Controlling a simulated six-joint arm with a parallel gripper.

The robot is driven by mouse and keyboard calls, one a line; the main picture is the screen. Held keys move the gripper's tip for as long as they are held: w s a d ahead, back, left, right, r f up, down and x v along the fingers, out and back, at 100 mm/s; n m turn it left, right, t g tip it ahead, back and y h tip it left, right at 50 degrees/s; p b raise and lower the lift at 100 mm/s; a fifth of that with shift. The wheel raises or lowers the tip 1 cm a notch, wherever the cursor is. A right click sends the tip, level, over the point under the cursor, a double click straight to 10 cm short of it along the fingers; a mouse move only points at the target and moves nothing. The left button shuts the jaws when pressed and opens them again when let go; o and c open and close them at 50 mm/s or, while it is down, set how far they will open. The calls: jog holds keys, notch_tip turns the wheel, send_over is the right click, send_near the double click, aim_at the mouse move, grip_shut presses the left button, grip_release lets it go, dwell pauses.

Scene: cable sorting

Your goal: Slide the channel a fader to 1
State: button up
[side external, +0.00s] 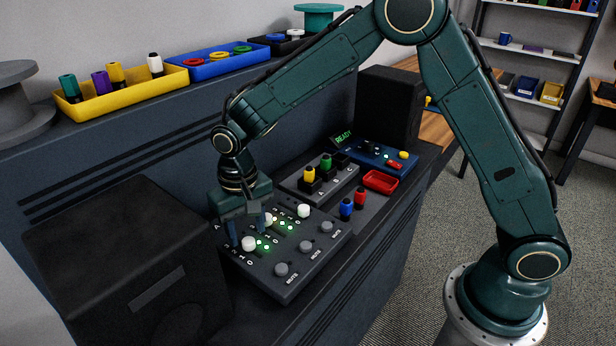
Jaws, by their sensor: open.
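The dark mixer panel (257,277) has several white fader caps, green lights and printed scales. The cap nearest the left edge, by the letter A, looks like the channel A fader (249,244). Its exact mark on the scale is too small to read. My gripper (249,235) points down over the left part of the panel, fingers apart, one on each side of that cap in the picture. I cannot tell whether either finger touches it. A third white cap (303,211) stands clear to the right.
Grey mute knobs (305,247) line the panel's front. A connector block (319,185) with yellow and green plugs stands behind, with blue and red plugs (346,208) and a red tray (380,181) to the right. A black speaker (125,260) stands close on the left.

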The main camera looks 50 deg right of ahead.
aim_at(253, 240)
notch_tip(253, 240, up, 11)
jog(key=shift+r, duration=0.2)
dwell(0.3)
jog(key=s+d+r+n+t, duration=0.1)
jog(key=s+d+r+t, duration=0.2)
jog(key=s+d+r, duration=0.8)
jog(key=s+d+f+t, duration=0.1)
jog(key=s+d, duration=0.1)
jog(key=s, duration=0.5)
jog(key=s+d+f+n+t, duration=0.1)
jog(key=s+d+f, duration=0.1)
jog(key=s, duration=0.6)
jog(key=shift+s+d+n+t, duration=0.2)
jog(key=shift+d+n+t, duration=0.05)
jog(key=shift+n+t, duration=0.05)
jog(key=shift+c, duration=0.2)
dwell(1.2)
